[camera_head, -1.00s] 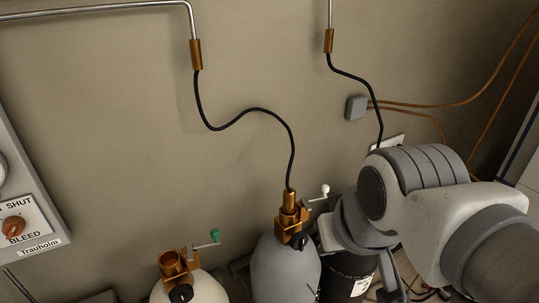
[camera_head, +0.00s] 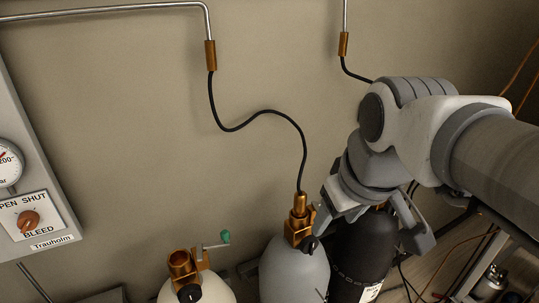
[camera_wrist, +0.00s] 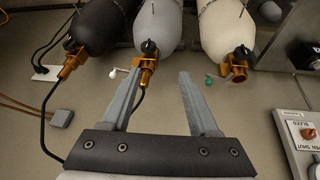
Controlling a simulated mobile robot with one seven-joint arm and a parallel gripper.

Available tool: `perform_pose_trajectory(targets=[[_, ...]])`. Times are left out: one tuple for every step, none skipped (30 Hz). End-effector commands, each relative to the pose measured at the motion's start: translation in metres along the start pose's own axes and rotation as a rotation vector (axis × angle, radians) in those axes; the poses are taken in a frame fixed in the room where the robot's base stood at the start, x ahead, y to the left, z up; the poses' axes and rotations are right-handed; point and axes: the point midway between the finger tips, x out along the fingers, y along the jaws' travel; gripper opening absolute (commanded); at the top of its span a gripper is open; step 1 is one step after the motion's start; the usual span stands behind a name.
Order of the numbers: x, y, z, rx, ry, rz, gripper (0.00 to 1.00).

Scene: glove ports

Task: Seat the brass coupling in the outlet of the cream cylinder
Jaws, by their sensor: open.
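The brass coupling (camera_head: 299,204) is on the end of a black hose, at the brass valve of the grey cylinder (camera_head: 288,270). It also shows in the wrist view (camera_wrist: 146,77), close to the left finger. The cream cylinder (camera_head: 203,290) stands to the left in the head view. Its brass outlet (camera_head: 181,262) is open, with no hose on it; in the wrist view the outlet (camera_wrist: 238,70) is right of the fingers. My gripper (camera_wrist: 162,73) is open and empty, its fingers pointing toward the cylinders. In the head view my arm hides part of the black cylinder.
The black cylinder (camera_head: 362,250) stands right of the grey one, with its own hose and coupling (camera_wrist: 72,64). The cream cylinder's green-knobbed handle (camera_head: 224,237) sticks out beside its outlet. A control panel (camera_head: 32,214) is on the left wall. The wall between is clear.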

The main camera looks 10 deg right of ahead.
Motion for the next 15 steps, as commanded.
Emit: perform_pose_trajectory(targets=[[0.000,0.004,-0.016,-0.078,-0.024,-0.010,0.72],[0.000,0.007,-0.025,-0.128,-0.037,-0.016,0.77],[-0.001,0.010,-0.036,-0.195,-0.054,-0.025,0.77],[-0.001,0.012,-0.045,-0.246,-0.067,-0.032,0.77],[0.000,0.015,-0.053,-0.296,-0.079,-0.040,0.77],[0.001,0.018,-0.064,-0.364,-0.094,-0.052,0.77],[0.002,0.020,-0.072,-0.413,-0.106,-0.061,0.77],[0.003,0.022,-0.080,-0.464,-0.117,-0.071,0.77],[0.005,0.025,-0.091,-0.530,-0.131,-0.085,0.77],[0.007,0.028,-0.099,-0.581,-0.142,-0.096,0.77],[0.009,0.030,-0.107,-0.631,-0.151,-0.108,0.77],[0.013,0.033,-0.117,-0.699,-0.164,-0.124,0.77],[0.016,0.035,-0.124,-0.748,-0.173,-0.137,0.77],[0.019,0.036,-0.132,-0.799,-0.181,-0.151,0.77],[0.024,0.039,-0.142,-0.866,-0.191,-0.169,0.77]])
